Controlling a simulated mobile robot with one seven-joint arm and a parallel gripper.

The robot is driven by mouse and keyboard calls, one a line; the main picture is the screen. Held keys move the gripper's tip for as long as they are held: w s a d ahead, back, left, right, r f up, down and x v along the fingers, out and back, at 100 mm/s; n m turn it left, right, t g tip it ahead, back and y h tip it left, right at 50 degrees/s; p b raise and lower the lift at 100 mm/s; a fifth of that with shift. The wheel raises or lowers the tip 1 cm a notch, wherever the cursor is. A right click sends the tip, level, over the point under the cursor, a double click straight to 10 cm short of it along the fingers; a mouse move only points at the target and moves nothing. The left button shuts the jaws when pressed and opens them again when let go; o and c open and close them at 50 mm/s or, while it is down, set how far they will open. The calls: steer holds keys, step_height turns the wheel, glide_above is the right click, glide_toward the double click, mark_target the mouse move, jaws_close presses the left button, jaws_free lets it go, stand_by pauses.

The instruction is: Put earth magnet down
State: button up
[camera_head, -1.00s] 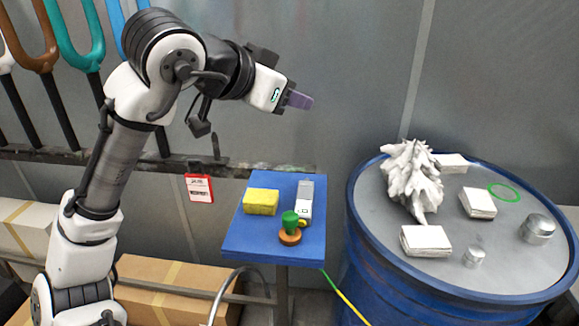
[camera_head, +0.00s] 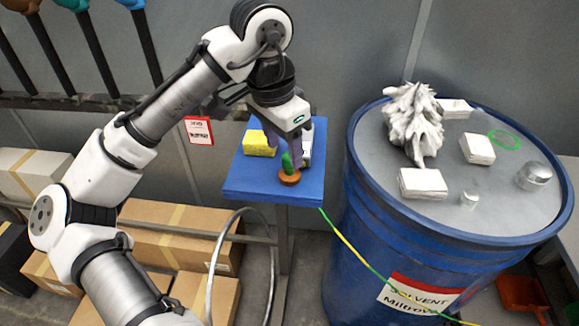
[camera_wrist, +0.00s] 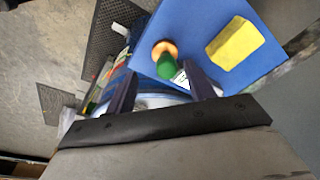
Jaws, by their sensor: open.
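My gripper (camera_head: 284,152) is open, pointing down over the small blue table (camera_head: 250,190). It also shows in the wrist view (camera_wrist: 160,72). A green upright piece on a round orange-brown base (camera_head: 289,178) stands on the table by the fingertips. In the wrist view its green part (camera_wrist: 167,68) shows between the fingers; I cannot tell whether they touch it. A grey-and-white item (camera_head: 307,145) lies behind, partly hidden by my gripper. I cannot tell for sure which thing is the earth magnet; nothing is clearly held.
A yellow sponge-like block (camera_head: 258,143) lies left of my gripper. The blue drum (camera_head: 370,215) at right bears a white spiky piece (camera_head: 412,125), white blocks, silver cylinders (camera_head: 533,176) and a green ring (camera_head: 504,139). Cardboard boxes (camera_head: 170,250) lie below. The table's front left is bare.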

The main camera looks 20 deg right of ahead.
mark_target(289, 167)
steer(key=shift+w+d+f+p, duration=0.25)
steer(key=shift+f+p, duration=0.05)
steer(key=shift+f, duration=0.65)
steer(key=shift+w+d+f+p, duration=0.2)
steer(key=shift+d+f+p, duration=0.1)
steer(key=shift+f, duration=0.65)
steer(key=shift+w+d+f+p, duration=0.25)
steer(key=shift+f, duration=0.7)
steer(key=shift+c, duration=0.4)
jaws_close()
steer(key=shift+r, duration=0.1)
